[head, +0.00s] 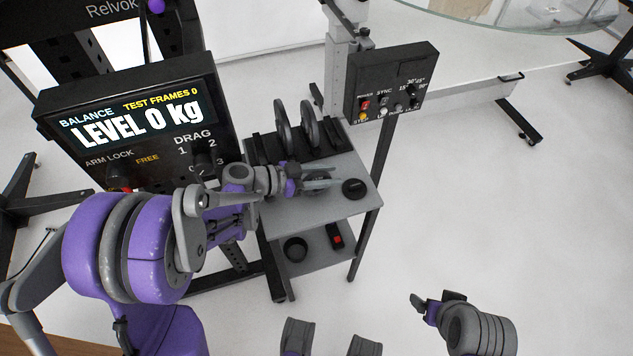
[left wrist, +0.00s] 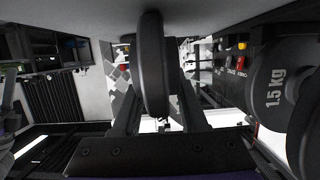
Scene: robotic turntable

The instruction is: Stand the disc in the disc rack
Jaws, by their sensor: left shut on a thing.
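The black disc rack (head: 262,150) stands at the back of a small grey two-shelf table. Two dark discs, a left one (head: 283,125) and a right one (head: 309,124), stand upright in it. My left gripper (head: 313,178) is over the tabletop in front of the rack. In the left wrist view it is shut on a dark disc (left wrist: 151,65), seen edge-on between the fingers. A disc marked 1.5 kg (left wrist: 270,92) shows at the right of that view. My right gripper (head: 432,304) is at the lower right, far from the table; its finger gap is unclear.
A small black round piece (head: 354,188) lies on the grey tabletop (head: 345,208). A dark round container (head: 295,249) and a black-and-red item (head: 336,237) are on the lower shelf. A balance display (head: 140,125) stands left; a control box (head: 391,80) stands behind right. Floor at right is clear.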

